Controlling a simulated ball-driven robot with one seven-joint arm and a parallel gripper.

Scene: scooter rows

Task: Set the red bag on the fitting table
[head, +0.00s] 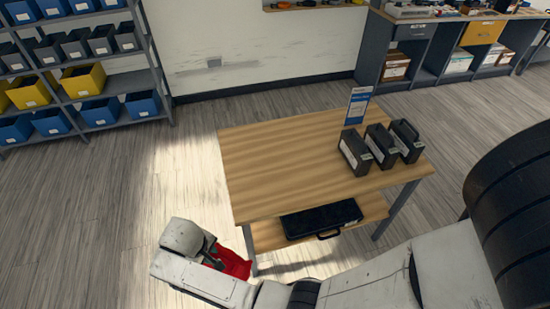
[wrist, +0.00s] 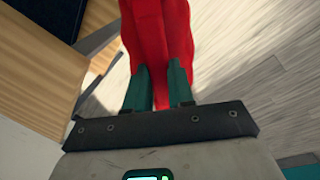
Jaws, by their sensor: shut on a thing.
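The red bag (head: 232,264) shows in the head view beside the near left corner of the wooden fitting table (head: 270,160). In the wrist view the red bag (wrist: 158,35) hangs between the two green fingers. My gripper (wrist: 164,75) is shut on it. In the head view my gripper (head: 216,258) is below the level of the tabletop, at the table's left front, and my wrist partly hides the bag. The left half of the tabletop is bare.
Several black box-like items (head: 380,148) and a small sign (head: 358,105) stand on the table's right side. A black case (head: 322,218) lies on its lower shelf. Bin shelving (head: 75,70) is at back left, a counter (head: 440,45) at back right. Floor left of the table is clear.

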